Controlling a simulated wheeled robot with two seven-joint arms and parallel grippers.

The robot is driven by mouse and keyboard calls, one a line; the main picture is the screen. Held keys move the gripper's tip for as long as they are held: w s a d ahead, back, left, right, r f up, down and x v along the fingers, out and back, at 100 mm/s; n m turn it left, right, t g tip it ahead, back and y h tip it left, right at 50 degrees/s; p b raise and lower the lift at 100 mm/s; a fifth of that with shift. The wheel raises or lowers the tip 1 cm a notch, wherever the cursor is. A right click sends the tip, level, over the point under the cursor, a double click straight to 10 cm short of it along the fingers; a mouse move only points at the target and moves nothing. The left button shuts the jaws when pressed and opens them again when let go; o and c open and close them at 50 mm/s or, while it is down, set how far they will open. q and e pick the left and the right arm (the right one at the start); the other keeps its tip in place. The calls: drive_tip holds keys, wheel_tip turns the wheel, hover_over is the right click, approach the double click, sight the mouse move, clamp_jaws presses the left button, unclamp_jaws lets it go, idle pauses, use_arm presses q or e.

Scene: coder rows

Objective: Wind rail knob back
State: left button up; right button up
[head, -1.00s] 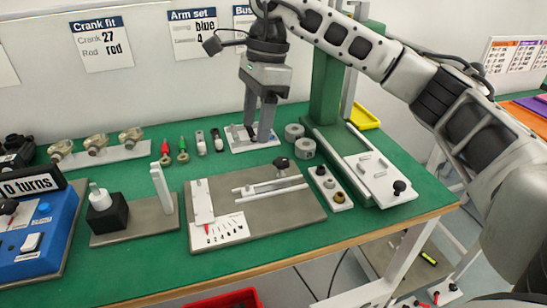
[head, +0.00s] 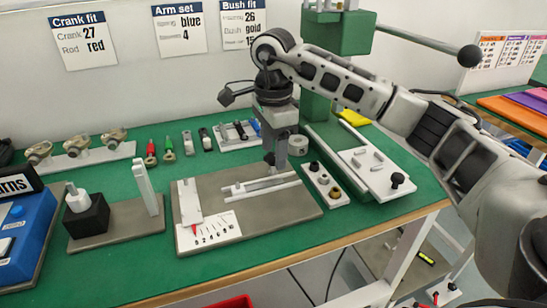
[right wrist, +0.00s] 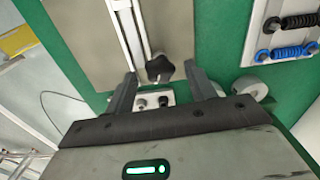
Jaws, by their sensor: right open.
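The rail knob (right wrist: 159,68) is a black star-shaped knob at the end of a pale rail (right wrist: 131,38) in the right wrist view. In the head view the rail (head: 262,187) lies on a grey-brown base plate (head: 300,205), and my right gripper mostly hides the knob. My right gripper (head: 274,163) is open and points down over the rail's far end. In the right wrist view its two fingers (right wrist: 161,80) stand apart, with the knob seen just beyond and between their tips. Whether they touch it I cannot tell. My left gripper is not in view.
A white strip with bushings (head: 325,184) lies close to the right of the base plate. A green press (head: 325,75) with a long lever stands behind. Grey rings (head: 298,145) and a spring tray (head: 236,134) sit near the gripper. Green table shows in front.

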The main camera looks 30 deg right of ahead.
drive_tip(key=shift+f, duration=0.95)
drive_tip(key=c, duration=1)
drive_tip(key=shift+o, duration=0.2)
